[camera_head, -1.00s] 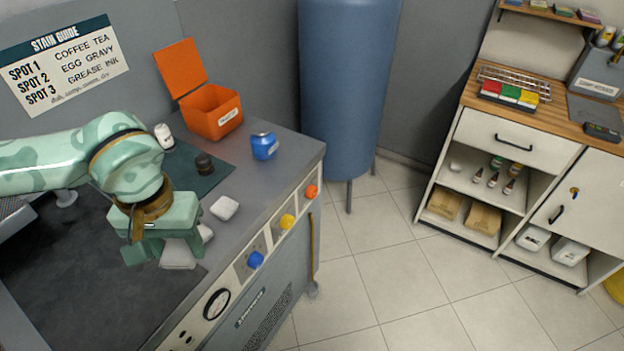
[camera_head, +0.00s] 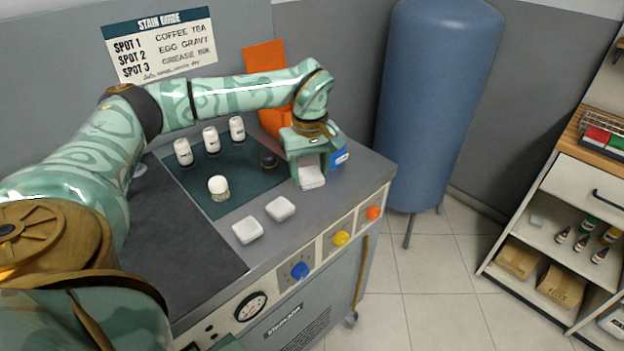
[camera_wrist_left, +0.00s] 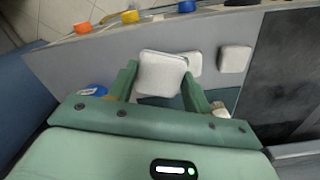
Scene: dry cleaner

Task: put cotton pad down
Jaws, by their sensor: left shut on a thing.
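My left gripper (camera_head: 311,178) is shut on a white square cotton pad (camera_head: 312,174), which hangs between the fingers near the right end of the grey counter. In the left wrist view the held cotton pad (camera_wrist_left: 160,73) sits between the two green fingers (camera_wrist_left: 160,88). Whether it touches the counter I cannot tell. Two more cotton pads lie on the counter: a nearer one (camera_head: 248,230) and another (camera_head: 281,208) closer to the gripper.
A blue jar (camera_head: 340,157) stands just right of the gripper, partly hidden. Knobs line the counter's front.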

